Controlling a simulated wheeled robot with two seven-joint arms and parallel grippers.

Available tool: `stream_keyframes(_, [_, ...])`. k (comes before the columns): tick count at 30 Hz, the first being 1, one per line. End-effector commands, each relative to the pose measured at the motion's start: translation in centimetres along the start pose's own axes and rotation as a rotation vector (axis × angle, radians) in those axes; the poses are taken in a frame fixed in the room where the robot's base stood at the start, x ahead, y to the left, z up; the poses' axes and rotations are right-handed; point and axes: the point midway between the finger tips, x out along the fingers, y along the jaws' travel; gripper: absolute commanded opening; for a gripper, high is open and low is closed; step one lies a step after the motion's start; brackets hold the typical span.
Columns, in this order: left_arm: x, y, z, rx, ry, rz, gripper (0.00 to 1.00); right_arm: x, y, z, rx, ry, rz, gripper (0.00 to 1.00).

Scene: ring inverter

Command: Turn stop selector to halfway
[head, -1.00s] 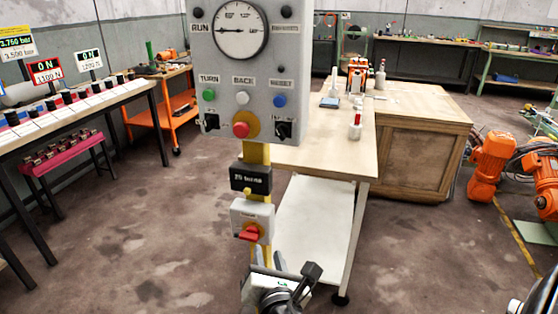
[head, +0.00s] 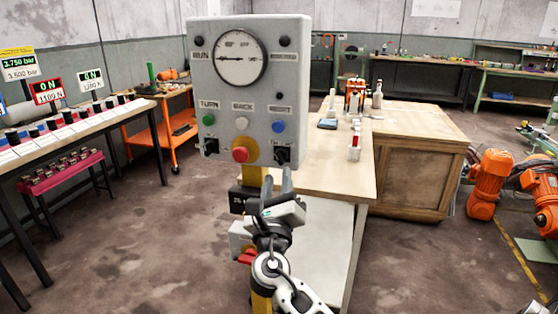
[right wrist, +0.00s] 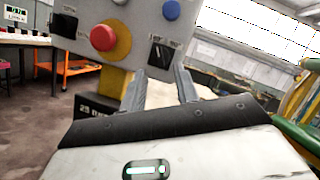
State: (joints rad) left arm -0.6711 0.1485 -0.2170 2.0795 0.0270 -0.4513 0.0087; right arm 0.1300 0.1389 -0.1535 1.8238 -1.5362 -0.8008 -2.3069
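The grey control panel (head: 225,105) stands upright on a yellow post in the head view. A black selector (head: 283,153) sits at its lower right, and another black selector (head: 210,147) at its lower left. Their small labels are unreadable, so I cannot tell which is the stop selector. My right gripper (head: 277,181) is open and empty just below the lower-right selector. In the right wrist view, that selector (right wrist: 161,52) is beyond and above the gap between the open fingertips (right wrist: 158,84), apart from them. My left gripper is not in view.
A red button (head: 240,151) on a yellow plate lies left of the near selector. Blue, white and green buttons sit above, under a dial (head: 239,58). Below are a black counter box and a red rotary switch (head: 248,256), partly hidden by my arm. A workbench (head: 335,170) stands behind.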

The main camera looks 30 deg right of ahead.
Motion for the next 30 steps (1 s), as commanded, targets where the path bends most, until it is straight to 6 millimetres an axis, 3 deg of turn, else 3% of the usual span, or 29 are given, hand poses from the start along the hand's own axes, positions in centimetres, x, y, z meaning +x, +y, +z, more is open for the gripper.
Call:
stream_keyframes(3, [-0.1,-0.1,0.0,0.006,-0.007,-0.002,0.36,2.4,-0.1,0.1,-0.001,-0.001,-0.002,0.31])
stream_keyframes(9, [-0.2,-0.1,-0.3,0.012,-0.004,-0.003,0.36,4.7,0.0,0.0,0.001,0.000,0.001,0.31])
stream_keyframes(21, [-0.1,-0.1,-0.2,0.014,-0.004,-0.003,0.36,5.4,0.0,0.0,0.002,0.000,0.001,0.31])
stream_keyframes(24, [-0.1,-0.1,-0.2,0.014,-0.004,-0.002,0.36,5.4,0.0,0.0,0.002,0.000,0.001,0.04])
stream_keyframes(30, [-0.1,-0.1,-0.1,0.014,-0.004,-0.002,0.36,5.3,0.1,-0.1,0.006,0.000,0.000,0.04])
